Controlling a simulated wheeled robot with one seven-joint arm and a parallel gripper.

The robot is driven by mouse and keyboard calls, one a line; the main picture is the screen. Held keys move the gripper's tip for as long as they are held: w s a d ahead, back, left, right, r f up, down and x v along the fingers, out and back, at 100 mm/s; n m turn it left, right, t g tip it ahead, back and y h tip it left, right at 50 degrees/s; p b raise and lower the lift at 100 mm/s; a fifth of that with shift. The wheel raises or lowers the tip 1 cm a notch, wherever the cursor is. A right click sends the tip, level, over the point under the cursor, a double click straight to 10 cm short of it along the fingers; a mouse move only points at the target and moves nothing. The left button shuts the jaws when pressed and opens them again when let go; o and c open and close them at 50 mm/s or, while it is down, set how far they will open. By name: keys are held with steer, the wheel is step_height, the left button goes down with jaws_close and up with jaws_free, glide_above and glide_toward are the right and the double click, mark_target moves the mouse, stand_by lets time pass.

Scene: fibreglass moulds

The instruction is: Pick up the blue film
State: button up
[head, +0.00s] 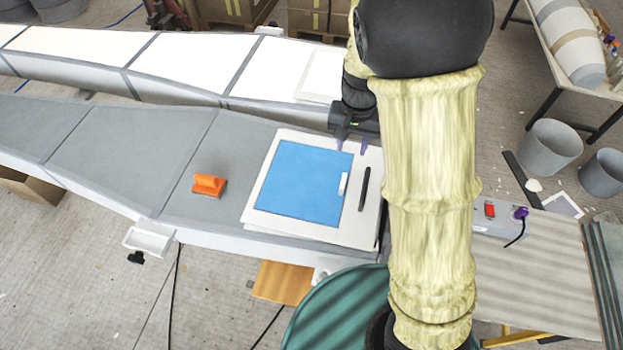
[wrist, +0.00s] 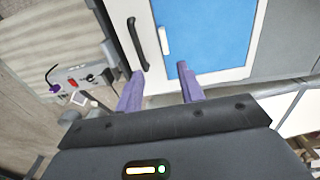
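The blue film (head: 303,182) is a flat square sheet lying on a white board (head: 256,213) on the grey mould. A small white tab (head: 343,184) sits at its right edge; the film (wrist: 200,30) and the tab (wrist: 164,40) also show in the wrist view. My gripper (head: 352,147) is over the board's far right part, beside the film's far right corner. In the wrist view my gripper (wrist: 160,70) has its purple fingers spread, with nothing between them. The height of the fingertips above the board is hard to tell.
A black bar handle (head: 364,189) stands on the board right of the tab, close to my gripper. An orange-handled tool (head: 208,185) lies left of the board on the grey mould (head: 130,150). A white mould (head: 185,60) runs behind. Grey buckets (head: 550,146) stand at right.

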steer(key=p, duration=0.2)
glide_above(343, 183)
steer(key=f, duration=1.1)
steer(key=shift+s+d, duration=0.25)
steer(key=shift+d, duration=0.05)
steer(key=shift+w+a+f+p, duration=0.15)
steer(key=shift+f+p, duration=0.4)
steer(key=shift+f, duration=0.4)
steer(key=shift+w+a+f+p, duration=0.15)
steer(key=shift+f+p, duration=0.35)
steer(key=shift+f, duration=0.45)
steer(key=shift+s+f, duration=0.1)
steer(key=shift+f, duration=0.6)
jaws_close()
